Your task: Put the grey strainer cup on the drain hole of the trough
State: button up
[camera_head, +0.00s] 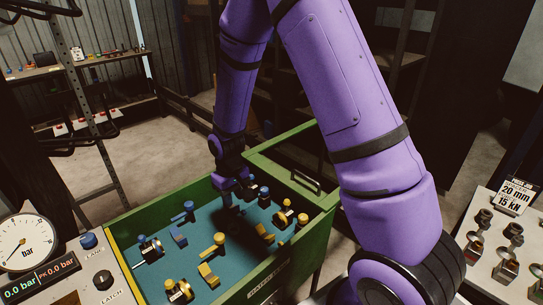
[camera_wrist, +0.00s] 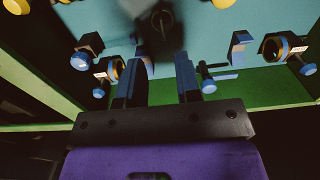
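The trough is a green-walled box with a teal floor (camera_head: 203,237) in the head view. My gripper (camera_head: 228,202) is down inside it, near its far side, pointing downward. In the wrist view the two blue-black fingers (camera_wrist: 161,72) stand parallel with a clear gap. A blurred dark grey shape (camera_wrist: 142,38) lies at and beyond the fingertips, with a small round part in it. I cannot tell whether this is the grey strainer cup, the drain hole or a shadow, nor whether the fingers touch it. No strainer cup shows clearly in the head view, where the arm covers part of the trough.
Several yellow and blue fittings stand around the trough floor, such as a yellow-topped one (camera_head: 218,240) and a blue-capped one (camera_head: 264,194). A pressure gauge panel (camera_head: 24,243) is at left. A pale stand with metal fittings (camera_head: 508,268) is at right.

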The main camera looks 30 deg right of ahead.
jog(key=s+d+r+m+t, duration=0.1)
jog(key=s+d+r, duration=0.15)
jog(key=r, duration=0.75)
jog(key=s+d+r+t, duration=0.1)
jog(key=s+r, duration=0.3)
jog(key=r, duration=0.6)
jog(key=s+d+r+t, duration=0.1)
jog(key=s+r, duration=0.6)
jog(key=s, duration=0.2)
jog(key=s+d+r+m+t, duration=0.1)
jog(key=s+d+r+t, duration=0.1)
jog(key=s+r, duration=0.5)
jog(key=s, duration=0.3)
